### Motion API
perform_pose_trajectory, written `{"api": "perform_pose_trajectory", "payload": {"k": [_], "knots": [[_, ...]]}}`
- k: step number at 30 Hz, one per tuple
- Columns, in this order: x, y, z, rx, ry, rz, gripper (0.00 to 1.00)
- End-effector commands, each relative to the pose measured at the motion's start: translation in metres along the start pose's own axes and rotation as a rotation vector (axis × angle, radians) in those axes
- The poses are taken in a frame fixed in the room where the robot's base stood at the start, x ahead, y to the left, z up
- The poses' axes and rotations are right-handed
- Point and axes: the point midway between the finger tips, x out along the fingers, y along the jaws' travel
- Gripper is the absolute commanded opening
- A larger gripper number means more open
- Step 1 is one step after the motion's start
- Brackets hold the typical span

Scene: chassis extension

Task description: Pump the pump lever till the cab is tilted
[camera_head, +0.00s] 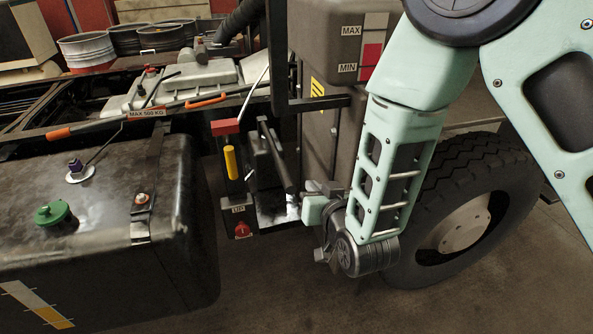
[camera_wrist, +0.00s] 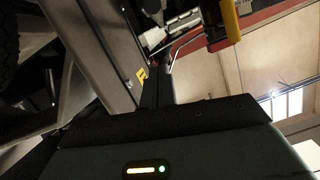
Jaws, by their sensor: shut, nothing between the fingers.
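The pump unit has a red block (camera_head: 225,127) on top and a yellow cylinder (camera_head: 230,160) below it, between the black tank and the grey reservoir. A thin pale rod, which looks like the pump lever (camera_head: 254,94), slants up and right from the red block. In the wrist view the yellow cylinder (camera_wrist: 231,22) is at the top right, with a bent metal rod (camera_wrist: 186,42) beside it. My gripper (camera_head: 311,202) is to the right of the pump and lower, apart from the rod. It looks shut and empty; its fingertips are hard to make out.
A red knob (camera_head: 243,230) sits below the pump. A dark bar (camera_head: 276,155) stands between pump and gripper. The black tank (camera_head: 90,240) is left, the reservoir (camera_head: 335,50) above, and a large tyre (camera_head: 480,165) right. An orange-ended rod (camera_head: 140,117) lies across the frame.

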Motion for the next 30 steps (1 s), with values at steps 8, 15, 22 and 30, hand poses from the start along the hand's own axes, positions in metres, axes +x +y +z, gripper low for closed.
{"api": "perform_pose_trajectory", "payload": {"k": [8,15,22,30], "knots": [[0.000,0.000,-0.001,0.000,-0.004,0.001,0.00],[0.004,0.000,-0.002,0.000,-0.004,0.001,0.00],[0.037,0.000,-0.005,0.000,-0.002,0.003,0.00],[0.092,0.000,-0.005,-0.001,-0.004,0.002,0.00]]}}
